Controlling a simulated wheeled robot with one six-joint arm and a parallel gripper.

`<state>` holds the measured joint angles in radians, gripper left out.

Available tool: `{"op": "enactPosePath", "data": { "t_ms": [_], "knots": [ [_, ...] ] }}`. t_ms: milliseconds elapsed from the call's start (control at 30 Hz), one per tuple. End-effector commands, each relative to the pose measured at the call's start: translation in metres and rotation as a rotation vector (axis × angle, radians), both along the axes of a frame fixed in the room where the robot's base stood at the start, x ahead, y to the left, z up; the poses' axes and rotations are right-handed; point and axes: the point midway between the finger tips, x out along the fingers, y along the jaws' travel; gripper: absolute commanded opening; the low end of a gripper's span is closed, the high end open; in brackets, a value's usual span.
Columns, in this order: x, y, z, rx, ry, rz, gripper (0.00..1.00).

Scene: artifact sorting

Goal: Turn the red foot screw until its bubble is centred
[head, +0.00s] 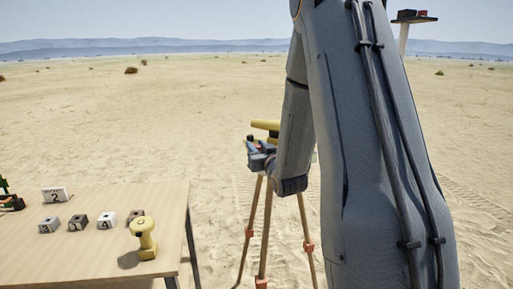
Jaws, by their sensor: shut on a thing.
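A yellow survey instrument (266,125) stands on a tripod (265,232) with tan legs and orange clamps, right of the table. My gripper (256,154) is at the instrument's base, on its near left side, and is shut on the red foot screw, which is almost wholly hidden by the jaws. A small bit of red shows by the fingers. My arm covers the right part of the instrument. The bubble cannot be seen from here.
A wooden table (90,255) at the left holds a yellow dumbbell-shaped object (144,237), several small marked blocks (78,222) and a white card with a 2 (55,194). A small raised platform (414,20) stands at the upper right. Open sand surrounds the tripod.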

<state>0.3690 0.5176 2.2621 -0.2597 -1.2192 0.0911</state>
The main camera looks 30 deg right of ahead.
Motion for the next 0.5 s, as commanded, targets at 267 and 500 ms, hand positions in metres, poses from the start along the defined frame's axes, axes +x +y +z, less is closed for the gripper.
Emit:
{"op": "enactPosePath", "data": {
  "t_ms": [267, 500],
  "knots": [
    [0.0, -0.0007, 0.0007, 0.0, -0.001, -0.002, 0.43],
    [0.0, -0.0004, 0.0004, 0.0, -0.001, -0.002, 0.46]
  ]
}}
